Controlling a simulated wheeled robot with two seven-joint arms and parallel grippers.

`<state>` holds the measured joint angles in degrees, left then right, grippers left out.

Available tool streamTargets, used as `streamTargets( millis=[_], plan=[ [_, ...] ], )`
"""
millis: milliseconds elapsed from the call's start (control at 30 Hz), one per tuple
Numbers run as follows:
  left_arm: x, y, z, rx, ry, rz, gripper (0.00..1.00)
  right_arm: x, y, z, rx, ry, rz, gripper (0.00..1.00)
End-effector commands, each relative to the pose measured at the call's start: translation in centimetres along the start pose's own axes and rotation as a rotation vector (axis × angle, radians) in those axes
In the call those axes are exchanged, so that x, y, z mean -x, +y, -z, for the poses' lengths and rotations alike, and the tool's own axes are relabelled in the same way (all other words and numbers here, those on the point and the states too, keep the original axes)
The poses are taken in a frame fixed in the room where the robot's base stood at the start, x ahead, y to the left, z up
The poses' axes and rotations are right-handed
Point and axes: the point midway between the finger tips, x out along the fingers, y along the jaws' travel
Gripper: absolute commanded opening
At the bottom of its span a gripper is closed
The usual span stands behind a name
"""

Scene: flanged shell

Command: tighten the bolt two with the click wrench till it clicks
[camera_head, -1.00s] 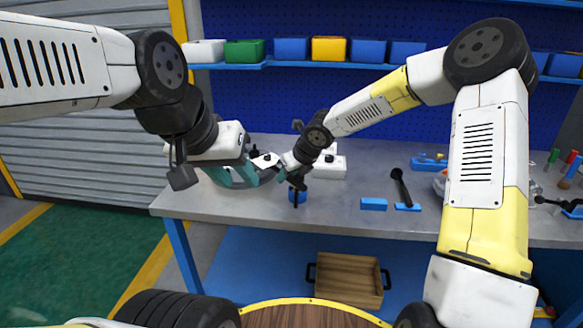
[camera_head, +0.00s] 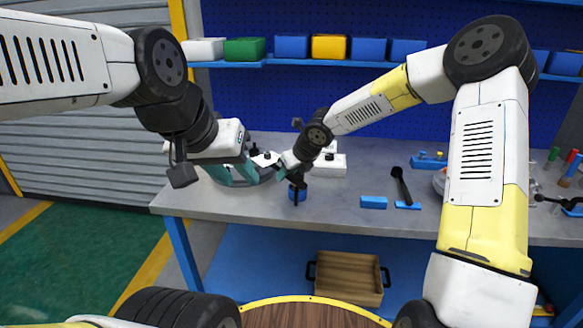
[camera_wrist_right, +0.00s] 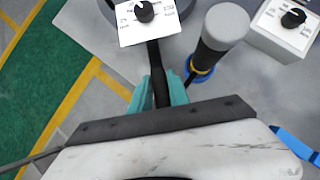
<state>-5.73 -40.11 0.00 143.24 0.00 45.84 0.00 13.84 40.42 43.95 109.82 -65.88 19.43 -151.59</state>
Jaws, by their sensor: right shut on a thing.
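My right gripper (camera_wrist_right: 160,92) is shut on a black bar (camera_wrist_right: 154,72), which looks like the click wrench's handle. The bar runs up under a white plate with a black knob (camera_wrist_right: 144,12). In the head view the right gripper (camera_head: 281,172) is low over the bench, close to my left gripper. My left gripper (camera_head: 234,177) points down with its teal fingers apart, at a grey round part (camera_head: 238,184) that appears to be the flanged shell. The arms hide most of the shell. I cannot make out bolt two or the wrench's head.
A grey-topped tool in a blue ring (camera_wrist_right: 203,72) stands right beside the right gripper. A white box with a knob (camera_head: 330,165) is behind it. The bench front (camera_head: 330,212) is clear.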

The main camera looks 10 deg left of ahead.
Motion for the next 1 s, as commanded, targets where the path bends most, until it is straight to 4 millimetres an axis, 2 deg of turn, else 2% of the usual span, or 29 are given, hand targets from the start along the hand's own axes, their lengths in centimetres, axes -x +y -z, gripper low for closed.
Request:
streamTargets(
  millis=[1000],
  plan=[
    [0.0, 0.0, 0.0, 0.000, 0.000, 0.000, 0.36, -1.9, 0.1, 1.2, 0.002, -0.004, -0.001, 0.00]
  ],
)
